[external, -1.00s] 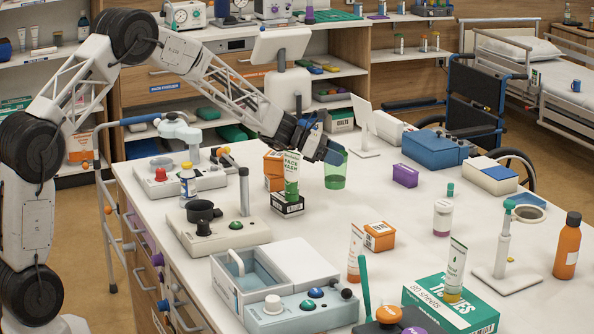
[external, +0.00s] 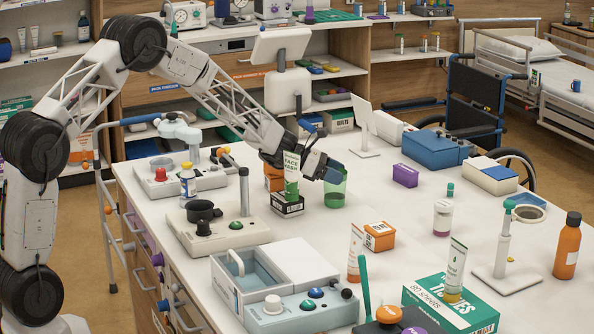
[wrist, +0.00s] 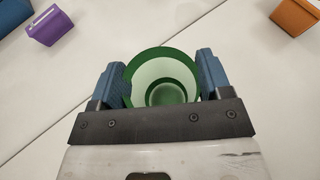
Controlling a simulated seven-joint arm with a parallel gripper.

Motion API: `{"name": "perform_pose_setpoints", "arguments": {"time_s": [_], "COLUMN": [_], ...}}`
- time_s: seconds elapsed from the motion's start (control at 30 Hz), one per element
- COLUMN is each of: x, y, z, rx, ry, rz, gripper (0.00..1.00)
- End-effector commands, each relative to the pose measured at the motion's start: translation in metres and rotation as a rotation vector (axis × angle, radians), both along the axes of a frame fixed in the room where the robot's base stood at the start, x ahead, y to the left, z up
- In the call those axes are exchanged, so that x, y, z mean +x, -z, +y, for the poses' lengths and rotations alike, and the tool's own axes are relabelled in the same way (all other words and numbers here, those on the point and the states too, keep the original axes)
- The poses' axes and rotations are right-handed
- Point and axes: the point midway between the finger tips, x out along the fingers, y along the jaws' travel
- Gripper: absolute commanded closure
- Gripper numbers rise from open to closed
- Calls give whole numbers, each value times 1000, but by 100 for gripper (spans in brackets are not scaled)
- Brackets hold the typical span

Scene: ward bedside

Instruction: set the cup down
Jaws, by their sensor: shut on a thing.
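The green translucent cup (external: 335,190) is at the middle of the white table in the external view, upright, its base at or very near the tabletop; I cannot tell if it touches. In the wrist view the cup (wrist: 162,78) shows its open mouth, and it looks empty. My gripper (wrist: 163,80) is shut on the cup, with one blue finger on each side. In the external view my gripper (external: 328,168) comes in from the left at the cup's upper part, partly hidden behind the face wash tube.
A face wash tube (external: 291,176) stands on a small black box (external: 287,204) just left of the cup. A purple box (external: 405,175) lies to the right, and an orange box (external: 379,236) sits in front. Bare white table surrounds the cup to the right and front.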

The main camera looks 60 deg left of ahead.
Motion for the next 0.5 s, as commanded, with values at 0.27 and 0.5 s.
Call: {"name": "perform_pose_setpoints", "arguments": {"time_s": [0.27,0.5], "x": [0,0], "y": [0,3], "z": [0,0], "rx": [0,0], "ry": [0,0], "rz": [0,0], "gripper": [64,21]}}
